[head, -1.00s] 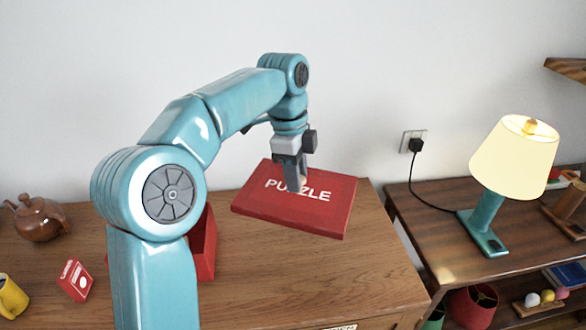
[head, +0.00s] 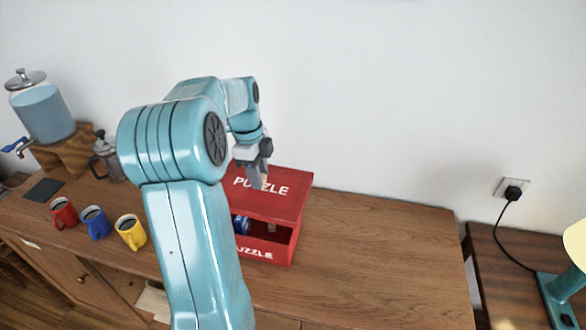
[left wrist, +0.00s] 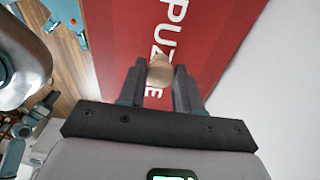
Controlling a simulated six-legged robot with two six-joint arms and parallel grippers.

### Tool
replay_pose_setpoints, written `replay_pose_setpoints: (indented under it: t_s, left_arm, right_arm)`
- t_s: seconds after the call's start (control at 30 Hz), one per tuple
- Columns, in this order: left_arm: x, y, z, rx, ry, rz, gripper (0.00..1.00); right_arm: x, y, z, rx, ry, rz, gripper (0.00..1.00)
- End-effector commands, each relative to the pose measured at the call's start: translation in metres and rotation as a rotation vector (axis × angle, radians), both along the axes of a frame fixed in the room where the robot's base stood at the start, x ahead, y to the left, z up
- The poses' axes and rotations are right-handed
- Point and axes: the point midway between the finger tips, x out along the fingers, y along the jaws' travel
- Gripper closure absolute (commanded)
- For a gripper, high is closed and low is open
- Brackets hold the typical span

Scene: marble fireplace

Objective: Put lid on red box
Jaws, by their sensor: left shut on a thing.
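The red lid (head: 287,203) marked PUZZLE is over the red box (head: 284,252). My left gripper (head: 259,181) is shut on the lid's pale wooden knob (left wrist: 160,70). The box stands on the wooden cabinet, partly hidden behind my left arm. A gap shows between the lid's front edge and the box's front wall, with a blue item (head: 241,224) and other small things inside. Whether the lid's back edge touches the box cannot be told. The lid also fills much of the left wrist view (left wrist: 205,40). My right gripper is not in view.
Red (head: 63,213), blue (head: 95,222) and yellow (head: 130,232) mugs stand left on the cabinet top (head: 385,255). A French press (head: 108,160) and a drink dispenser (head: 42,110) are behind them. The cabinet top right of the box is clear. A lamp stands far right.

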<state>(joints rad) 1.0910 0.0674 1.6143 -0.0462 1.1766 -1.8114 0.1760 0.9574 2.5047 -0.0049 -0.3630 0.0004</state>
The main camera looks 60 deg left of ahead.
Motion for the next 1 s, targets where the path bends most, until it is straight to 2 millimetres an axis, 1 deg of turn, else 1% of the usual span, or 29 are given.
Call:
replay_pose_setpoints:
  t_s: [0.03, 0.13, 0.37, 0.57, 1.0]
  left_arm:
    - [-0.007, 0.003, 0.004, 0.0, 0.0, 0.02, 0.99]
    - [-0.015, 0.007, 0.004, 0.0, 0.001, 0.038, 0.99]
    - [-0.017, 0.007, -0.005, 0.001, -0.001, 0.043, 0.99]
    - [-0.016, 0.007, -0.023, 0.0, 0.0, 0.042, 0.99]
    - [-0.016, 0.007, -0.07, 0.001, -0.001, 0.042, 0.99]
  right_arm:
    - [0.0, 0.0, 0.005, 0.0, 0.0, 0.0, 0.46]
    - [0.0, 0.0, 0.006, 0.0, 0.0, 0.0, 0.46]
    - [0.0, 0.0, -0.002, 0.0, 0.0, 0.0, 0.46]
    - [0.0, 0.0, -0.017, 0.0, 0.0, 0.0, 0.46]
    - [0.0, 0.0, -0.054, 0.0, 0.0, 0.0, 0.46]
